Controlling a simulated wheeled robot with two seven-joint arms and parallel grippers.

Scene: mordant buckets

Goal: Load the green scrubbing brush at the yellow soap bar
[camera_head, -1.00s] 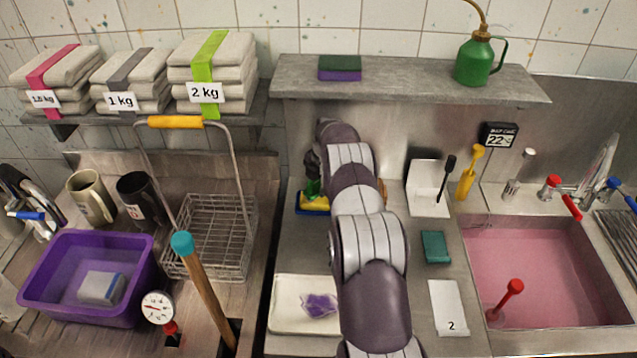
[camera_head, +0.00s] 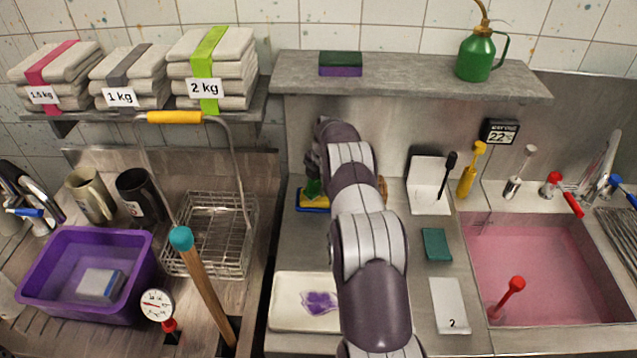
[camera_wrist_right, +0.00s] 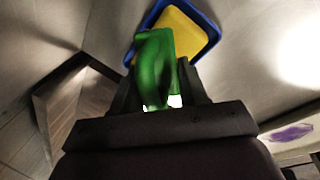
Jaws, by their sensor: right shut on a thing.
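The green scrubbing brush (camera_wrist_right: 155,65) is between the fingers of my right gripper (camera_wrist_right: 160,95), which is shut on it. In the head view the brush (camera_head: 313,187) shows as a small green patch beside my right arm, at the yellow soap bar (camera_head: 312,201). The soap bar (camera_wrist_right: 185,35) lies in a blue dish (camera_wrist_right: 207,58). In the wrist view the brush overlaps the soap's near left part; whether they touch cannot be told. My right arm hides much of the brush and dish in the head view. My left gripper is not in view.
A white tray with a purple stain (camera_head: 285,310) lies in front of the dish. A teal pad (camera_head: 437,244) and a white card marked 2 (camera_head: 449,306) lie right of my arm. A shelf (camera_head: 410,78) overhangs the back. A wire basket (camera_head: 210,235) stands left.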

